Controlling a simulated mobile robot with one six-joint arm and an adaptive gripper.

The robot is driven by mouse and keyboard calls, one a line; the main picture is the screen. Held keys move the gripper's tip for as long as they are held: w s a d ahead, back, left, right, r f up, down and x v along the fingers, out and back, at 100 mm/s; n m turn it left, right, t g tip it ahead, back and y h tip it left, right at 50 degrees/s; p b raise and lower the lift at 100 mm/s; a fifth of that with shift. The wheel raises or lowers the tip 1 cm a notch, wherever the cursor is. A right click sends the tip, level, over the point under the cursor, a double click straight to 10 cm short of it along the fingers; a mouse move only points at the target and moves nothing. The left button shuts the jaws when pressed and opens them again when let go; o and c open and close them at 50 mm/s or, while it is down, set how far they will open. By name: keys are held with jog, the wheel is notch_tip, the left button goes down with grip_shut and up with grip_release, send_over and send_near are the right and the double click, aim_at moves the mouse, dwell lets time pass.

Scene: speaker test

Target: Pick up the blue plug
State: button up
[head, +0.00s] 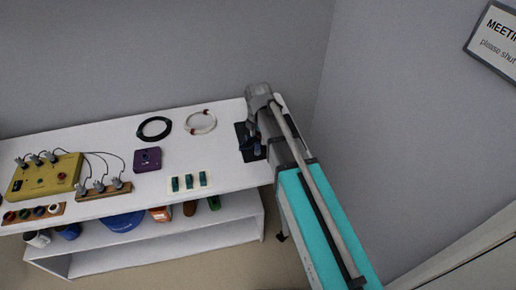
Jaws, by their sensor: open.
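My gripper (253,141) is at the right end of the white table (225,178), over a dark mat (241,130). It points down and is open. A small bluish patch shows at the gripper's lower end; I cannot tell whether it is a blue plug or part of the gripper. The arm and gripper hide much of the mat. No other blue plug can be made out clearly on the table top.
A black cable coil (142,134), a white cable coil (189,128) and a purple box (148,165) lie left of my gripper. Three teal pieces (189,182) lie near the front edge. A yellow box (37,181) with wires stands far left. A lower shelf (170,238) holds containers.

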aim_at(258, 143)
jog(key=shift+a+f+b, duration=0.1)
jog(key=shift+f+b, duration=1.75)
jog(key=shift+f, duration=0.25)
jog(key=shift+c, duration=0.3)
grip_shut()
jog(key=shift+r, duration=0.2)
notch_tip(258, 143, up, 2)
jog(key=shift+r+p, duration=0.1)
jog(key=shift+p, duration=1.15)
jog(key=s+r+p, duration=1)
jog(key=s, duration=0.4)
jog(key=shift+d+r+p, duration=0.25)
jog(key=shift+d+p, duration=0.05)
jog(key=shift+d, duration=0.05)
jog(key=shift+r, duration=0.15)
